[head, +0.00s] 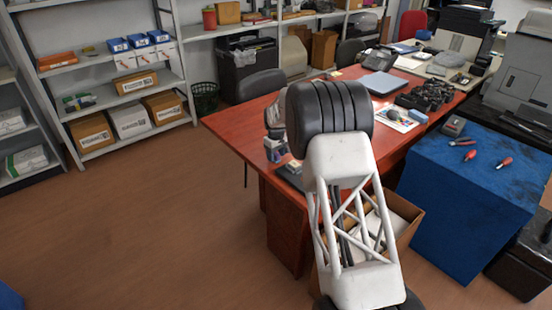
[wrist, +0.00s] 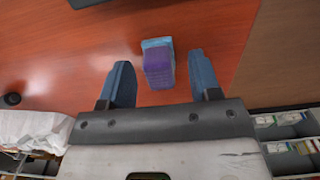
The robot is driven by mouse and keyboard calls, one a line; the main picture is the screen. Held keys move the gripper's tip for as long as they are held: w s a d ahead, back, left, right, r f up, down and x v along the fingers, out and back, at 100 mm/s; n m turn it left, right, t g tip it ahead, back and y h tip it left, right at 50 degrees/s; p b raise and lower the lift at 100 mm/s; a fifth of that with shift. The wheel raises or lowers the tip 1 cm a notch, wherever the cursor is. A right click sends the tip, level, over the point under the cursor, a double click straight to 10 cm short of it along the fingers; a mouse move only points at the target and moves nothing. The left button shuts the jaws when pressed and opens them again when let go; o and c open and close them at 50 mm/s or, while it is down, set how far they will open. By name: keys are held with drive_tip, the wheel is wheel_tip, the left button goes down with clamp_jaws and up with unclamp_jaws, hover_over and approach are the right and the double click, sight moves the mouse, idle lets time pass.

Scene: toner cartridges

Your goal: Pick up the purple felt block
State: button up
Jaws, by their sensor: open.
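The purple felt block (wrist: 158,72) lies on the red-brown table in the wrist view, with a light blue part or piece (wrist: 156,43) touching its far end. I cannot tell if the two are one object. My gripper (wrist: 158,59) is open, with one blue-grey finger on each side of the block. Gaps show between both fingers and the block, and nothing is held. The height of the fingers above the table is hard to tell. In the head view, my arm hides most of this spot near the table's left front edge.
The red-brown table (head: 238,122) holds a laptop (head: 383,83), a pile of black items (head: 427,95) and a phone. A cardboard box (head: 408,213) stands on the floor beside it. A blue-covered stand (head: 455,200) with tools is at right. Floor at left is clear.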

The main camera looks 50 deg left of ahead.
sight(276, 154)
drive_tip(key=shift+f, duration=0.3)
idle(0.4)
drive_tip(key=c, duration=1)
drive_tip(key=shift+r, duration=0.15)
drive_tip(key=shift+r, duration=1.75)
drive_tip(key=shift+s+d+r, duration=0.2)
drive_tip(key=shift+s+d, duration=1.2)
drive_tip(key=shift+d, duration=0.85)
drive_tip(key=shift+s+d+r, duration=0.2)
drive_tip(key=shift+s+d, duration=1.15)
drive_tip(key=shift+d, duration=0.95)
drive_tip(key=shift+s+d+r, duration=0.2)
drive_tip(key=shift+s+d, duration=1.2)
drive_tip(key=shift+d, duration=0.85)
